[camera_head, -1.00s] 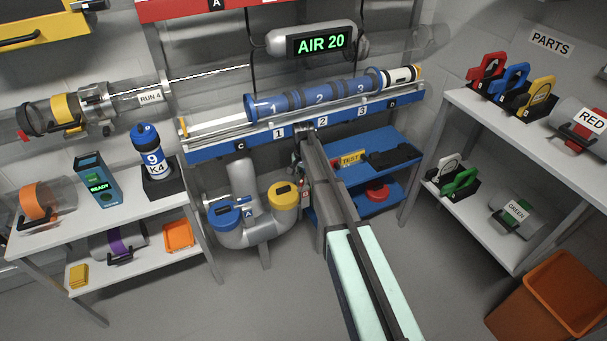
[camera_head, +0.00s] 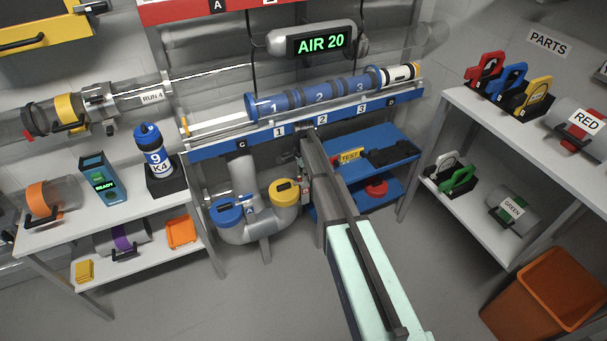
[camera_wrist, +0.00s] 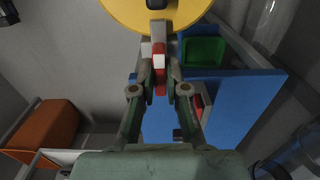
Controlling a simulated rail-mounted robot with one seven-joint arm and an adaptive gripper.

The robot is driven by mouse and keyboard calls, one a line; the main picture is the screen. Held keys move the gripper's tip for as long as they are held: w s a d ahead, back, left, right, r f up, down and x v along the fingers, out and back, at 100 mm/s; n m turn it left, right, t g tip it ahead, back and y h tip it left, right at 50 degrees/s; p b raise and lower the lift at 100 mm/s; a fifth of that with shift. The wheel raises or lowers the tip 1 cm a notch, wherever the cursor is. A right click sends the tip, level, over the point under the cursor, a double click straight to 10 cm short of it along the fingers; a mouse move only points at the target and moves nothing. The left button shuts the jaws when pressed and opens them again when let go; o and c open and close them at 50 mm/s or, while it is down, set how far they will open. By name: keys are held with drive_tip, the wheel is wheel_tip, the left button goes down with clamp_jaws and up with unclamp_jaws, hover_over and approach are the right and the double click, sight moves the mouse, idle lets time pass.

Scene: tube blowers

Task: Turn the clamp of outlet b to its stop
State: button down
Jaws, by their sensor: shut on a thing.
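The yellow round cap (camera_head: 284,190) sits on one mouth of the grey U-shaped pipe (camera_head: 243,235) below the bench. I take it for outlet b; no letter on it is legible. In the wrist view the cap (camera_wrist: 140,14) fills the top. A grey clamp lever with a red and white part (camera_wrist: 159,62) reaches from the cap's rim toward me. My gripper (camera_wrist: 159,88) is shut on this clamp, with one finger on each side. In the head view my arm hides most of the gripper and clamp. The blue cap (camera_head: 227,210), marked A, is on the left mouth.
The blue bench (camera_head: 215,149) carries a tube with blue pieces above the pipe. A blue shelf unit (camera_head: 385,187) stands close right of my arm. A white shelf (camera_head: 130,217) is at left, an orange bin (camera_head: 545,293) at lower right. The floor in front is clear.

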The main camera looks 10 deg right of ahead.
idle(0.4)
drive_tip(key=c, duration=1.2)
unclamp_jaws()
wheel_tip(320, 180, up, 12)
drive_tip(key=shift+f, duration=0.1)
